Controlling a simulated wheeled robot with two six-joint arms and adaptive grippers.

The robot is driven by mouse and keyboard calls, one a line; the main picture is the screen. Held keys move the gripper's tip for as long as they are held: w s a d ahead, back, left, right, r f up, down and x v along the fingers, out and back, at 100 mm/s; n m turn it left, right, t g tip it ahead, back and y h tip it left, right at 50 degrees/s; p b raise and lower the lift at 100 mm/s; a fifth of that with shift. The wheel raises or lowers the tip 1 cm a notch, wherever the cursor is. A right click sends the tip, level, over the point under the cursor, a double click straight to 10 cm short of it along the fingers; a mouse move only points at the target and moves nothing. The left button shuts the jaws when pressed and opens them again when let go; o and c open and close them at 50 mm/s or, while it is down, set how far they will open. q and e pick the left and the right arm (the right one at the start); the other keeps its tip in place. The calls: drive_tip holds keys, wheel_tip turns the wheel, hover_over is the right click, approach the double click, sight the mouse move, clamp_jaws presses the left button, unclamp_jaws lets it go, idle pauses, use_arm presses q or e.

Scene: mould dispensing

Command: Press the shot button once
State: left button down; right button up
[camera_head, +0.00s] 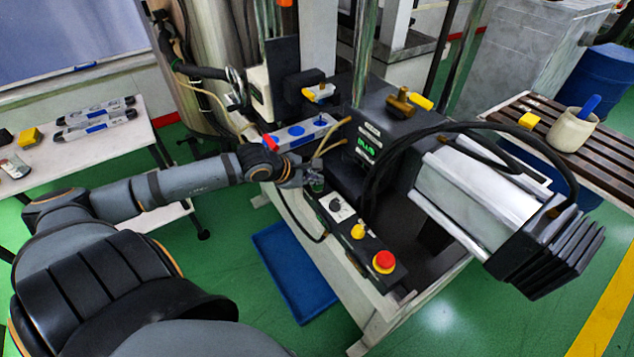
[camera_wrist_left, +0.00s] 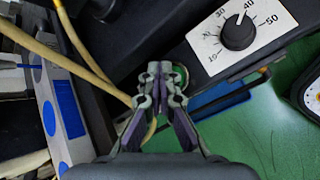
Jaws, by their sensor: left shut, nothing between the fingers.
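A green button (camera_head: 317,187) sits at the far left end of the dark control panel in the head view. In the left wrist view a sliver of the green button (camera_wrist_left: 183,76) and its pale ring shows behind my fingertips; the rest is hidden. My left gripper (camera_head: 308,176) is shut and empty, with its tips right at this button. In the left wrist view the gripper's closed tips (camera_wrist_left: 160,70) overlap the button. I cannot tell whether they touch it. My right gripper is not in view.
The same panel holds a black dial (camera_wrist_left: 238,32) on a white scale, a yellow knob (camera_head: 358,230) and a red button (camera_head: 383,261). A blue tray (camera_head: 293,270) lies below on the green floor.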

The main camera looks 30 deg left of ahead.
sight(315, 186)
use_arm(q)
drive_tip(key=shift+r, duration=0.1)
wheel_tip(315, 186, up, 6)
drive_tip(key=p, duration=0.6)
idle(0.6)
